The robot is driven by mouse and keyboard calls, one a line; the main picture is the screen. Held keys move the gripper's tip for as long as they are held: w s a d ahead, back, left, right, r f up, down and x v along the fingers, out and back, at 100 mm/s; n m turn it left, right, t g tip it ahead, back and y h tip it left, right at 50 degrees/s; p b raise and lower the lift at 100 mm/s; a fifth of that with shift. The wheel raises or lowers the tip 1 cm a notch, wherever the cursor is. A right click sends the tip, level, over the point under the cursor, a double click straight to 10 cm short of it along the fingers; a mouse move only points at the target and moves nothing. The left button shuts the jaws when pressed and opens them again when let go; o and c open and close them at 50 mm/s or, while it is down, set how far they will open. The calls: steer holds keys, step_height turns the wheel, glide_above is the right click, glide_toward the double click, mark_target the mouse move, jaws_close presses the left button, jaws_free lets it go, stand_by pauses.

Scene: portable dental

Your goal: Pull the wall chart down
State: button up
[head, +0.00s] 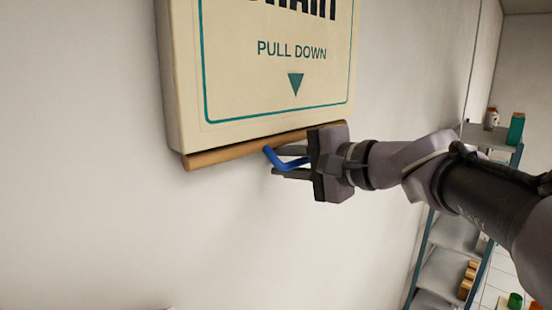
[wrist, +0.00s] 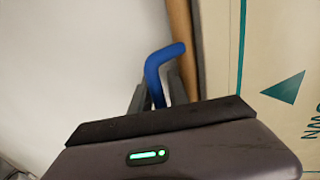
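The cream wall chart (head: 230,70) with a teal border and "PULL DOWN" lettering hangs on the wall. A wooden rod (head: 220,155) runs along its bottom edge; it also shows in the wrist view (wrist: 181,40). A bent blue handle (head: 270,156) hangs from the rod; it also shows in the wrist view (wrist: 154,68). My gripper (head: 289,164) reaches in from the right, just below the rod. Its two fingers lie on either side of the blue handle, with a gap between them wider than the handle. Firm contact with the handle is not visible. The chart's top is out of view.
The wall (head: 80,180) left of and below the chart is bare. A shelf unit (head: 445,240) with bottles, including a teal one (head: 516,129), stands at the right behind my arm. Free room lies below the rod.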

steer(key=shift+s+d+r, duration=0.15)
steer(key=shift+s+d, duration=0.2)
steer(key=shift+s, duration=0.1)
jaws_close()
stand_by(1.0)
